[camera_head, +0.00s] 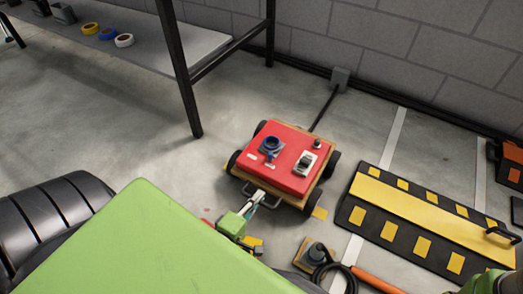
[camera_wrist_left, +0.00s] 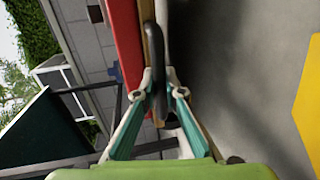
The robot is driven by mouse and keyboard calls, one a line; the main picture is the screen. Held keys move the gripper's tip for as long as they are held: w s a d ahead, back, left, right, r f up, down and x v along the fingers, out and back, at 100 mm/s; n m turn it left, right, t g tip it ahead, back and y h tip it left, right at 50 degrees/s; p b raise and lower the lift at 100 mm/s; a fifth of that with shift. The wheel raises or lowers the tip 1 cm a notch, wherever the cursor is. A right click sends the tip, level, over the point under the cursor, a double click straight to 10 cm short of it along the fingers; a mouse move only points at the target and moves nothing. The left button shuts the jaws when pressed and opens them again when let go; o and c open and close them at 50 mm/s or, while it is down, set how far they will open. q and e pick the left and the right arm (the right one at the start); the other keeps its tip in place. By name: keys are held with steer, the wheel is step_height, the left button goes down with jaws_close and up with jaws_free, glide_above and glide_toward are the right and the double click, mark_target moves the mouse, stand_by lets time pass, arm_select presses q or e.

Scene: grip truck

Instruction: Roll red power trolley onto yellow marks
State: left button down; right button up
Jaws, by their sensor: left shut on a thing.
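The red power trolley (camera_head: 287,160) stands on the concrete floor in the middle of the head view, with a red top, wooden base and black wheels. Its top carries a blue socket and a switch. My left gripper (camera_head: 254,200) is at its near side, shut on the trolley's dark handle (camera_wrist_left: 158,60), which passes between the fingers in the wrist view. A yellow mark (camera_head: 320,213) lies beside the near right wheel. Another yellow patch (camera_head: 226,167) shows by the left wheels, mostly hidden. A yellow mark (camera_wrist_left: 309,105) also shows in the wrist view.
A black cable runs from the trolley to a wall box (camera_head: 340,78). A black-and-yellow ramp (camera_head: 425,222) lies close on the right. A small device (camera_head: 317,255) with an orange-handled cable lies in front. A table leg (camera_head: 181,75) stands behind left.

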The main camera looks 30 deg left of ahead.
arm_select(q)
steer(key=shift+s, duration=0.1)
steer(key=c, duration=2.1)
jaws_free()
